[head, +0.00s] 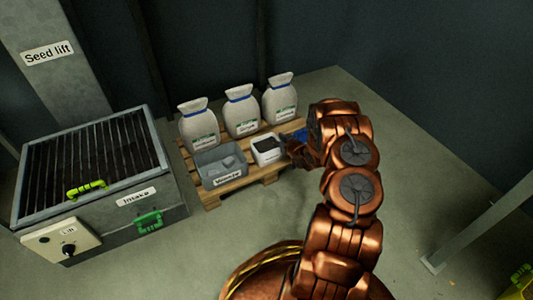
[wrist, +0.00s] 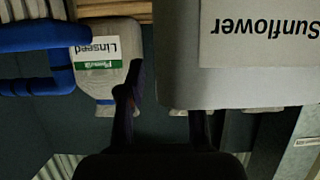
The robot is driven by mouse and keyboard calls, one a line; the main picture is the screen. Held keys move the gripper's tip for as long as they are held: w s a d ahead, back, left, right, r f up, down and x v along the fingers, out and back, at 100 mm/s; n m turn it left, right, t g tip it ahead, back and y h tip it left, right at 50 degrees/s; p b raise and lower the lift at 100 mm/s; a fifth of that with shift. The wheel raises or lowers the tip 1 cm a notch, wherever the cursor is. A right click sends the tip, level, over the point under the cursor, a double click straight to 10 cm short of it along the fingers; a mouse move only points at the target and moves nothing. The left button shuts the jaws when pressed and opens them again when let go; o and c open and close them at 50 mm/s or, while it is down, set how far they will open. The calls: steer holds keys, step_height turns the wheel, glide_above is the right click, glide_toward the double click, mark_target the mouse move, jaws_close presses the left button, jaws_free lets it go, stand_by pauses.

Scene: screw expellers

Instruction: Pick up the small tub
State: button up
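The small tub (head: 268,150) is white with dark contents and stands on the pallet at its front right. I take it to be the pale tub with the "Sunflower" label (wrist: 255,75), upside down in the wrist view. My gripper (head: 290,147) is just right of this tub in the head view. In the wrist view my gripper (wrist: 160,104) has its two dark fingers apart. The tub's side edge shows between the fingers, with most of the tub off to the right; I cannot tell whether they touch it.
A larger grey tub (head: 209,160) stands left on the pallet (head: 235,187). Several white sacks (head: 241,113) stand behind. A blue object (head: 298,134) is partly hidden by my arm; a blue handle (wrist: 65,50) shows in the wrist view. The intake bin (head: 140,198) is at left.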

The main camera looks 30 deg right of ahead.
steer(key=shift+c, duration=0.4)
jaws_close()
stand_by(0.4)
